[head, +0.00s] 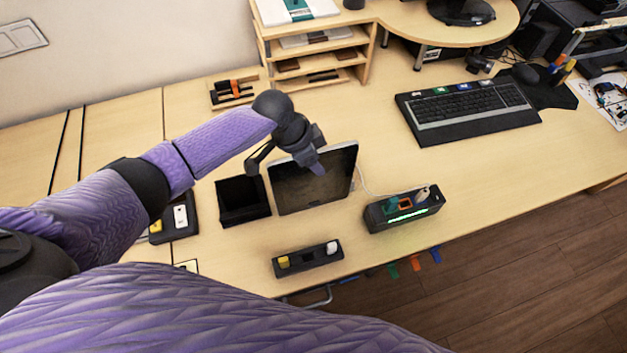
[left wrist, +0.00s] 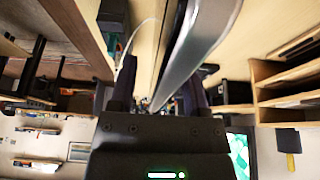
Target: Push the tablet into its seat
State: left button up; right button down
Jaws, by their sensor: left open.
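The tablet (head: 312,190) stands on the desk, tilted back, with a dark screen and pale rim. My left gripper (head: 288,168) is at its upper left part, open, with one finger in front of the screen and the other near its left side. In the left wrist view the tablet's silver edge (left wrist: 205,40) runs between the fingers of the gripper (left wrist: 157,92); I cannot tell whether they touch it. The tablet's seat cannot be made out; its lower edge is near the desk top. My right gripper is not in view.
A black open box (head: 243,215) stands just left of the tablet. A dark power strip (head: 404,216) with green light is to the right, with a white cable behind. A small black holder (head: 307,258) lies in front. A keyboard (head: 468,108) and wooden shelf (head: 318,62) are behind.

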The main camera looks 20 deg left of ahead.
pick_arm(q)
grip_shut()
dwell(0.3)
dwell(1.2)
